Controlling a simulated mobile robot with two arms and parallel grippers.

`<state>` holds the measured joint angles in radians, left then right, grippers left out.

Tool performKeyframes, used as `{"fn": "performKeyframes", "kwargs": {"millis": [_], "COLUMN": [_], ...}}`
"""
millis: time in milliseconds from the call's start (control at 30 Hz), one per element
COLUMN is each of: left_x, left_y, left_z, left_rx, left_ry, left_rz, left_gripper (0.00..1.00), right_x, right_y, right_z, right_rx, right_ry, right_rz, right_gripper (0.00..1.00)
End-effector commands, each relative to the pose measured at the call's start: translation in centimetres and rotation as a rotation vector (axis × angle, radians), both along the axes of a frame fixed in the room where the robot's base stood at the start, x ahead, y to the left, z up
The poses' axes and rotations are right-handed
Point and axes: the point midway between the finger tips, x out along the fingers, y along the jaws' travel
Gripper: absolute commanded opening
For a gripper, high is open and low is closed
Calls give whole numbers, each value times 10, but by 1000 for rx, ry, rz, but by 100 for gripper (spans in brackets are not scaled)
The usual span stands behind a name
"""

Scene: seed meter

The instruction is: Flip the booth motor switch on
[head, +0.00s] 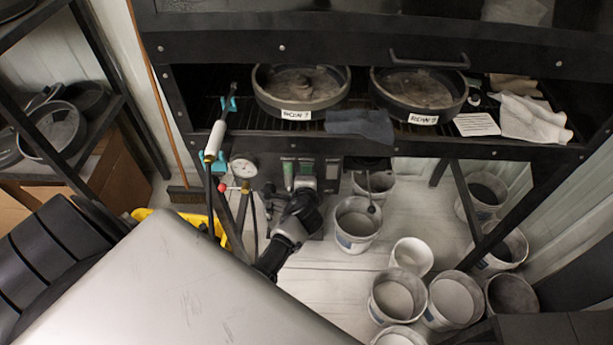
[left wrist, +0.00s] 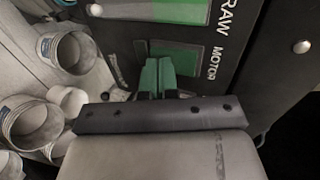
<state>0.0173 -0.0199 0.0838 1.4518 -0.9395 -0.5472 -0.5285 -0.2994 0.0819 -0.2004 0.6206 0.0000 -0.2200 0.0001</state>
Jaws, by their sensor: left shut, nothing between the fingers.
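The booth's dark switch panel (head: 318,172) hangs below the shelf front in the head view. In the left wrist view a green switch plate (left wrist: 185,56) sits beside the word MOTOR. A second green plate (left wrist: 181,10) is by the word DRAW. My left gripper (left wrist: 158,76) is shut and empty, its green fingertips in front of the motor plate and hiding part of it. Whether they touch it, and the switch lever's position, I cannot tell. In the head view my left gripper (head: 306,184) is right at the panel. My right gripper is not in view.
A gauge (head: 243,167) and a spray wand (head: 215,140) are left of the panel. Two round pans (head: 301,108) and a dark cloth (head: 358,126) lie on the shelf above. Several buckets (head: 357,240) stand on the floor below right. A yellow bin (head: 141,214) is at left.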

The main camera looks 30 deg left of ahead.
Motion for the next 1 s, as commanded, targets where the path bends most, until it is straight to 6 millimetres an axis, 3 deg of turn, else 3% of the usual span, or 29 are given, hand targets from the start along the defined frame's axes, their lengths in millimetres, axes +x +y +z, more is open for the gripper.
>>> {"fn": "performKeyframes", "kwargs": {"millis": [633, 1000], "left_x": [4, 5], "left_y": [2, 3], "left_z": [-1, 17], "left_rx": [1, 2], "left_ry": [-1, -4], "left_rz": [0, -1], "left_gripper": [0, 0], "right_x": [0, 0], "right_y": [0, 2], "right_z": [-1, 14], "right_rx": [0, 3], "right_ry": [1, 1], "right_rz": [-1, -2], "right_gripper": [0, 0]}}
